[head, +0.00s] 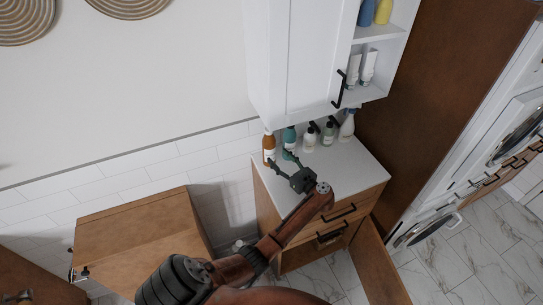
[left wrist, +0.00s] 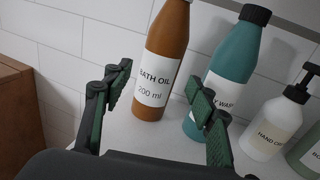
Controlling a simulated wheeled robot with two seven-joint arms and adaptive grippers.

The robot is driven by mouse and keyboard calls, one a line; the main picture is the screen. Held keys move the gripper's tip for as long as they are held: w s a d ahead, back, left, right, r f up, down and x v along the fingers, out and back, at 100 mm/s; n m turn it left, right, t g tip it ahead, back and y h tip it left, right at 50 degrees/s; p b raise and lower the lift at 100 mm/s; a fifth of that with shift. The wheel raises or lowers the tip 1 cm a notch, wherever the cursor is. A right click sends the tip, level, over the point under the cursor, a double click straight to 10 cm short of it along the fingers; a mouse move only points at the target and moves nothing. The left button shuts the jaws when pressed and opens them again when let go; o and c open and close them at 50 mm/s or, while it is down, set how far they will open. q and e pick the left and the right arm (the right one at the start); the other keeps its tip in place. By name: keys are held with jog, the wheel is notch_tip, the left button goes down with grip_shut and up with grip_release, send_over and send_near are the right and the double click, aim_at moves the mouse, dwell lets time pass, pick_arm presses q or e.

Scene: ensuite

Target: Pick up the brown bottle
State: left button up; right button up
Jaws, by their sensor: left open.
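The brown bottle (head: 269,147) stands upright at the left end of the white counter, near its back-left corner. In the left wrist view the brown bottle (left wrist: 164,62) carries a white "BATH OIL 200 ml" label; its top is cut off by the frame. My left gripper (head: 279,163) is open and empty in front of the bottle. In the left wrist view its fingers (left wrist: 162,98) spread apart, with the bottle beyond and between them, seemingly not touched. The right finger overlaps the teal bottle (left wrist: 233,68) in that view. My right gripper is not in view.
The teal bottle (head: 289,139) stands just right of the brown one. Several other bottles, including a white pump bottle (left wrist: 275,122), continue rightward along the counter (head: 348,169). A white wall cabinet (head: 305,60) hangs above. A wooden cabinet (head: 140,227) stands left, beyond a gap.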

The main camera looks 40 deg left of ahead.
aim_at(273, 156)
pick_arm(q)
notch_tip(273, 156, down, 2)
jog(key=shift+s+a+f+b, duration=0.1)
jog(key=shift+f+b, duration=0.1)
jog(key=shift+b, duration=0.45)
jog(key=shift+a, duration=0.2)
jog(key=x, duration=0.2)
jog(key=shift+a+r+p, duration=0.1)
jog(key=shift+a+p, duration=0.2)
jog(key=x, duration=0.4)
jog(key=shift+w+a+p, duration=0.1)
jog(key=shift+w+p, duration=0.25)
jog(key=shift+a+f, duration=0.2)
jog(key=shift+f, duration=0.05)
pick_arm(e)
jog(key=shift+w+d+f, duration=0.35)
jog(key=shift+w+d, duration=0.05)
pick_arm(q)
jog(key=shift+c, duration=0.3)
